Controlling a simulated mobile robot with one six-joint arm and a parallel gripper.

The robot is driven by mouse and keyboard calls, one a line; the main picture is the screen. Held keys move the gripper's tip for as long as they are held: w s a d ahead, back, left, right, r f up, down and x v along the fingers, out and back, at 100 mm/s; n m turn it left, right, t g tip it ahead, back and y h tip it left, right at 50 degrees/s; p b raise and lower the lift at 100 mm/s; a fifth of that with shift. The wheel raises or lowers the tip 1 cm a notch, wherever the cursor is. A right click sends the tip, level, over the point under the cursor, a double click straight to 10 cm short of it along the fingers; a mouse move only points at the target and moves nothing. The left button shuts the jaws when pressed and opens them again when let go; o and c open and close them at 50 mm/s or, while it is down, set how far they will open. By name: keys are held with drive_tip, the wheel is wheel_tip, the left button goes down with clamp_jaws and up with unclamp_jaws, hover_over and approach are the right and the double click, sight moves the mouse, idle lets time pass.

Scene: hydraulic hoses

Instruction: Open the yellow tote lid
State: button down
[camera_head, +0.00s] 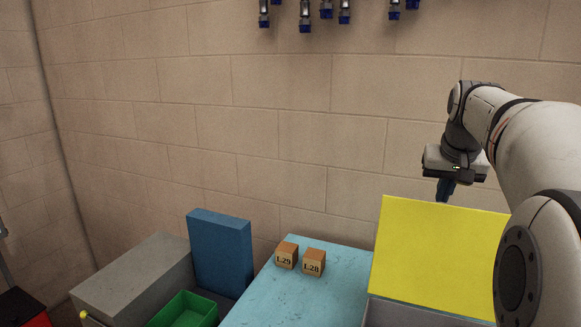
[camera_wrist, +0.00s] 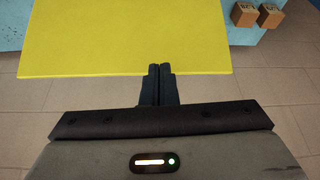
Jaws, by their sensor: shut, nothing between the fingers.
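The yellow lid (camera_head: 437,250) stands raised and tilted up at the back of a grey tote (camera_head: 395,314) on the right in the head view. My gripper (camera_head: 446,192) is above and behind the lid's top edge, pointing down, and part of it may be hidden by the lid. In the wrist view the yellow lid (camera_wrist: 125,38) fills the upper part, and my gripper (camera_wrist: 160,70) is shut and empty, with its fingertips at the lid's near edge. I cannot tell whether they touch it. The tote's inside is mostly out of view.
Two brown labelled blocks, one (camera_head: 287,255) beside the other (camera_head: 314,262), sit on a light blue tabletop (camera_head: 300,295). A green bin (camera_head: 186,310), a grey box (camera_head: 135,278) and an upright blue panel (camera_head: 220,252) stand to the left. A block wall (camera_head: 280,130) closes the back.

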drive_tip(key=s+a+f+n, duration=0.1)
drive_tip(key=s+a+f, duration=0.6)
drive_tip(key=s+a, duration=0.2)
drive_tip(key=shift+a+f+n+y, duration=0.25)
drive_tip(key=shift+a+n+y, duration=0.15)
drive_tip(key=shift+a, duration=0.65)
drive_tip(key=c, duration=2)
unclamp_jaws()
drive_tip(key=s+a+f, duration=0.2)
drive_tip(key=s+f, duration=0.2)
drive_tip(key=s+a+f+n, duration=0.1)
drive_tip(key=s+a+f, duration=0.2)
drive_tip(key=s+f, duration=0.1)
drive_tip(key=s+a+f+n+g, duration=0.1)
drive_tip(key=s+a+f, duration=0.1)
drive_tip(key=s, duration=0.3)
drive_tip(key=shift+a+f+y, duration=0.15)
drive_tip(key=shift+f+y, duration=0.15)
drive_tip(key=shift+f, duration=0.6)
drive_tip(key=shift+o, duration=0.6)
drive_tip(key=shift+s+f, duration=0.1)
drive_tip(key=shift+s, duration=0.05)
drive_tip(key=o, duration=0.3)
drive_tip(key=shift+o, duration=0.5)
